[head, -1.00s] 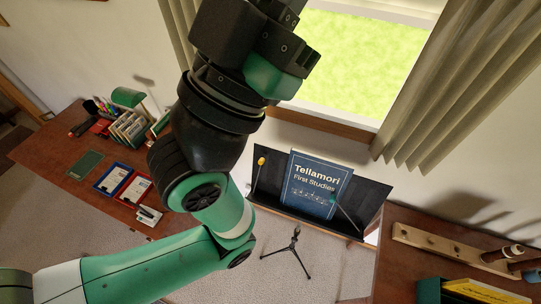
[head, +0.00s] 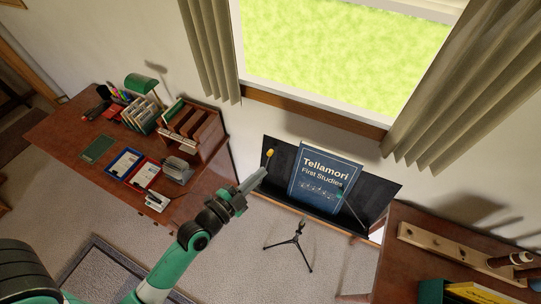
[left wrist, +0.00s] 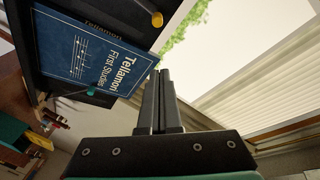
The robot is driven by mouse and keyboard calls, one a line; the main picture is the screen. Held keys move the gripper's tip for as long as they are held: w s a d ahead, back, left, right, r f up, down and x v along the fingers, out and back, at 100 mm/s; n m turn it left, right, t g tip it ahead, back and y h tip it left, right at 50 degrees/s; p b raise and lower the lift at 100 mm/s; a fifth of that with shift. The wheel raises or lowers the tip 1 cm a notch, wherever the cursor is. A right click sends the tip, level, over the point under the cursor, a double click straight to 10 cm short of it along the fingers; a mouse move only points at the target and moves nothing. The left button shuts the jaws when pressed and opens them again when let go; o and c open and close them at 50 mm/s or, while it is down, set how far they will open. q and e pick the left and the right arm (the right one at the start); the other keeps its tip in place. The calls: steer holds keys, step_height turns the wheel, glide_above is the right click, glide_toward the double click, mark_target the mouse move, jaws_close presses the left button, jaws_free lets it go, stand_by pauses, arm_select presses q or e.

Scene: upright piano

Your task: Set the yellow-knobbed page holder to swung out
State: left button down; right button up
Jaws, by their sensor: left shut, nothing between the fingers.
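The yellow-knobbed page holder (head: 270,153) is at the left part of the black music stand (head: 279,150). Its knob stands left of the blue "Tellamori First Studies" book (head: 325,181), apart from the cover. In the left wrist view the yellow knob (left wrist: 156,19) shows at the top, with a bit of its rod. My left gripper (head: 263,173) is shut and empty, its tips just below the knob in the head view; it hides much of the rod. The left wrist view shows the closed fingers (left wrist: 160,74) below the knob; I cannot tell whether they touch the holder. My right gripper is out of view.
A teal-knobbed holder (head: 339,194) lies across the book's lower right. The stand's tripod (head: 297,240) is on the carpet. A desk (head: 60,130) with trays and a sorter is at left, a wooden cabinet (head: 400,255) at right. The window is behind.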

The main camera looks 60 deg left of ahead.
arm_select(q)
steer(key=w+a+f+b, duration=0.1)
steer(key=w+a+f, duration=0.1)
steer(key=w+a, duration=0.3)
steer(key=w, duration=0.2)
steer(key=shift+w+f, duration=0.4)
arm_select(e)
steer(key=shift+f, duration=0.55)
